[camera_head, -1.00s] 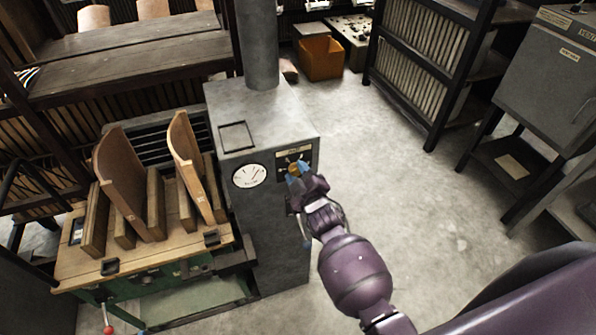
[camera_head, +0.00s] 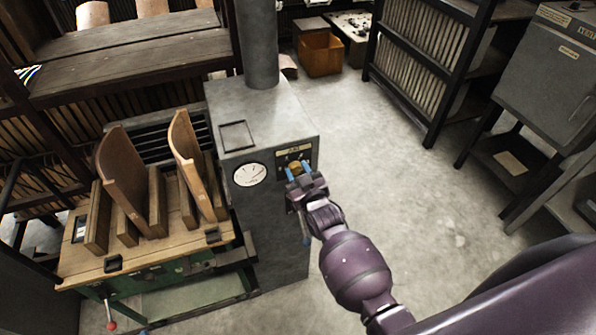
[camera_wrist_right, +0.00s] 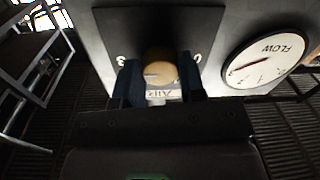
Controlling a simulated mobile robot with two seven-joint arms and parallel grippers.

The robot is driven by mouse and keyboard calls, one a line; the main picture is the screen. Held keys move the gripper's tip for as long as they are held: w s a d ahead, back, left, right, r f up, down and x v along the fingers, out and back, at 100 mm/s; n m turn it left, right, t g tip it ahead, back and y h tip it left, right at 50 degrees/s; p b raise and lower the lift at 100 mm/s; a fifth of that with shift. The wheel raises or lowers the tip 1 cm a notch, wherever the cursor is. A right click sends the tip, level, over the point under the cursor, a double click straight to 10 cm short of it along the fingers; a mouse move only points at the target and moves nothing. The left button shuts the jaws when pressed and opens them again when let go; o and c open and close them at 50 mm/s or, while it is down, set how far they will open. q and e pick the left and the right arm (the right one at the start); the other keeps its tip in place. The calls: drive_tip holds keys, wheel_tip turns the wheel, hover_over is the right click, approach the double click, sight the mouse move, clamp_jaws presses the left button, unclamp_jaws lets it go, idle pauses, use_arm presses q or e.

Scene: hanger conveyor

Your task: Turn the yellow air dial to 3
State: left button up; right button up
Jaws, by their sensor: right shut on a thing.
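The yellow air dial (camera_head: 295,166) is on a dark panel (camera_head: 282,158) on the front of the grey metal cabinet. It also shows in the right wrist view (camera_wrist_right: 160,68), between marks 3 and 0, with an AIR label partly hidden by the gripper. My right gripper (camera_head: 298,170) is shut on the dial, with a blue finger on each side of it; the fingers also show in the right wrist view (camera_wrist_right: 159,83). The dial's exact setting is hard to read. My left gripper is not in view.
A round FLOW gauge (camera_head: 250,175) is on the cabinet (camera_head: 262,120), left of the dial. A wooden-topped bench (camera_head: 150,255) with curved wooden pieces stands left of it. The concrete floor (camera_head: 400,190) to the right is clear.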

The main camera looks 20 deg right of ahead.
idle(0.4)
drive_tip(key=o, duration=0.9)
drive_tip(key=shift+o, duration=0.2)
drive_tip(key=s+d, duration=0.1)
drive_tip(key=s, duration=0.9)
drive_tip(key=shift+s+b, duration=0.4)
drive_tip(key=shift+f, duration=0.1)
drive_tip(key=s+d+f+m+g+h+b, duration=0.1)
drive_tip(key=s+d+f+g, duration=0.2)
drive_tip(key=s, duration=0.5)
drive_tip(key=s+d+f+m+g+b, duration=0.1)
drive_tip(key=s+d+f+g, duration=0.2)
drive_tip(key=s+d+f, duration=0.2)
drive_tip(key=s+d, duration=0.1)
drive_tip(key=s, duration=0.2)
drive_tip(key=shift+d+f+h, duration=0.25)
drive_tip(key=shift+f+h, duration=0.05)
drive_tip(key=shift+h, duration=0.1)
